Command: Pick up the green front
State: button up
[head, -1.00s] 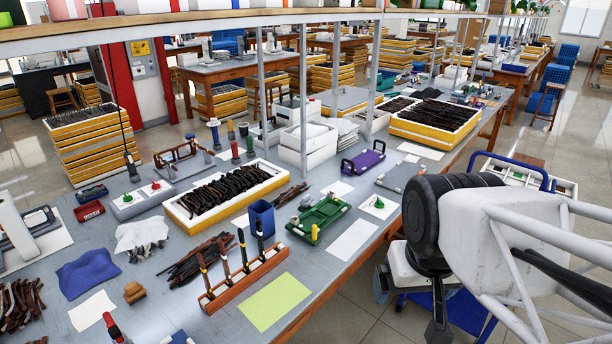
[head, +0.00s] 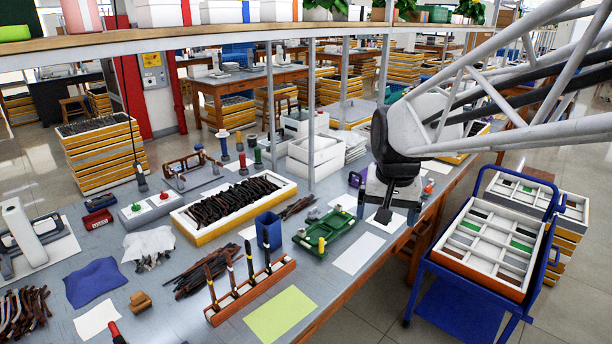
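My gripper (head: 384,213) points down over the right part of the bench, above a sheet of white paper (head: 394,224). The small green piece that lay on this paper in the earlier head view, likely the green front, is now hidden behind my gripper. I cannot tell whether the fingers are open or shut, or whether they touch anything. A green fixture tray (head: 326,237) with a yellow post sits on the bench to the left of my gripper.
A white sheet (head: 358,254) and a yellow-green sheet (head: 281,314) lie nearer the front. A wooden rack (head: 250,290) of upright tools and a blue bin (head: 269,230) stand left. A blue cart (head: 470,310) with a compartmented tray (head: 484,254) stands right. A shelf (head: 250,36) crosses above.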

jog(key=w+f+m, duration=0.1)
jog(key=w+f, duration=0.1)
jog(key=w, duration=1)
jog(key=m+g, duration=0.2)
jog(key=m, duration=0.3)
send_over(327, 224)
jog(key=w+d, duration=0.2)
notch_tip(327, 224, down, 25)
jog(key=shift+s+d+f, duration=0.15)
jog(key=shift+s+d, duration=0.05)
jog(key=shift+s, duration=0.05)
jog(key=shift+f, duration=0.1)
jog(key=shift+f, duration=1.2)
jog(key=shift+f, duration=0.1)
